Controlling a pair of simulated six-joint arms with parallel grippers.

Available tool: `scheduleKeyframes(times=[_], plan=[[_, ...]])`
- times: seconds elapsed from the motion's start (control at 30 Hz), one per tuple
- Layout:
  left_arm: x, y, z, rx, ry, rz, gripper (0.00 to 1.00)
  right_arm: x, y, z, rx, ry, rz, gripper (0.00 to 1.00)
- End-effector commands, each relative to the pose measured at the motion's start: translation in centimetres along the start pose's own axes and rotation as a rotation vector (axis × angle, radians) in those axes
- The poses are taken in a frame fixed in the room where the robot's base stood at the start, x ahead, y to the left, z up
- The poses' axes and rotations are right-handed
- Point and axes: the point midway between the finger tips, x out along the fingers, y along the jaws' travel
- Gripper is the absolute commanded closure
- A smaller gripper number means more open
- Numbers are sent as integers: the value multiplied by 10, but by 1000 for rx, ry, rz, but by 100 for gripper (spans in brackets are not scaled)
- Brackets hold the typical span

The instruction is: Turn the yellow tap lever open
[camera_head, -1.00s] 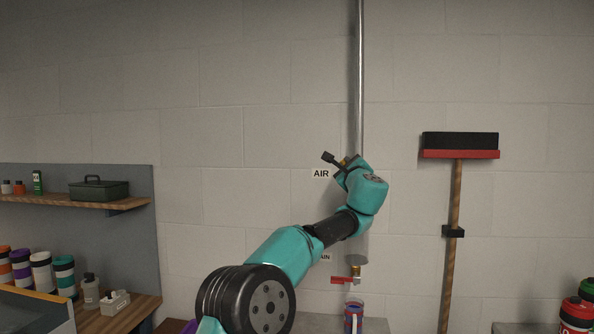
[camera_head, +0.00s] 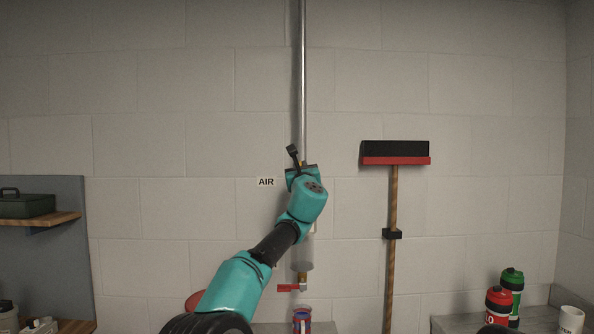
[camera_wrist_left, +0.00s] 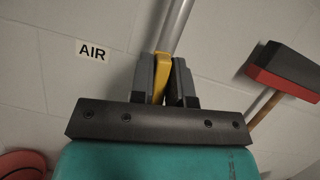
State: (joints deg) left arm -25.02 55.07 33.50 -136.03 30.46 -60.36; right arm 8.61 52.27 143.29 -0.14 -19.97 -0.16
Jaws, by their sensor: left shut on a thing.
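My left gripper (camera_head: 301,160) is up at the metal pipe (camera_head: 302,90), to the right of the AIR sign (camera_head: 266,182). In the left wrist view its two dark fingers (camera_wrist_left: 164,78) are shut on the yellow tap lever (camera_wrist_left: 161,72). The lever stands upright between the fingers, roughly in line with the pipe behind it. In the head view the gripper hides most of the lever and the tap. My right gripper is not in view.
A red-handled tap (camera_head: 291,287) sits below on the same pipe line, above a red and blue cup (camera_head: 302,320). A broom (camera_head: 394,160) hangs to the right. Red (camera_head: 498,305) and green (camera_head: 512,285) bottles stand at lower right. The wall around the sign is clear.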

Motion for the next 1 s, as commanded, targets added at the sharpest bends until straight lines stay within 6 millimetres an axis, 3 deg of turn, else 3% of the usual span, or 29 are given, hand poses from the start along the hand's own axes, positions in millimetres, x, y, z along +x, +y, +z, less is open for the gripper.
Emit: scheduleKeyframes(times=[0.37, 0.4, 0.6, 1.0], plan=[[0, 0, 1, 6, -1, -2, 100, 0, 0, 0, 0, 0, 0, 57], [0, 0, 1, 6, -1, -2, 80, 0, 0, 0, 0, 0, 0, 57], [0, 0, 1, 5, -1, -2, 62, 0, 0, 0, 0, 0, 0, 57], [-2, 0, 1, 6, 0, -1, 62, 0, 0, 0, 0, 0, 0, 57]])
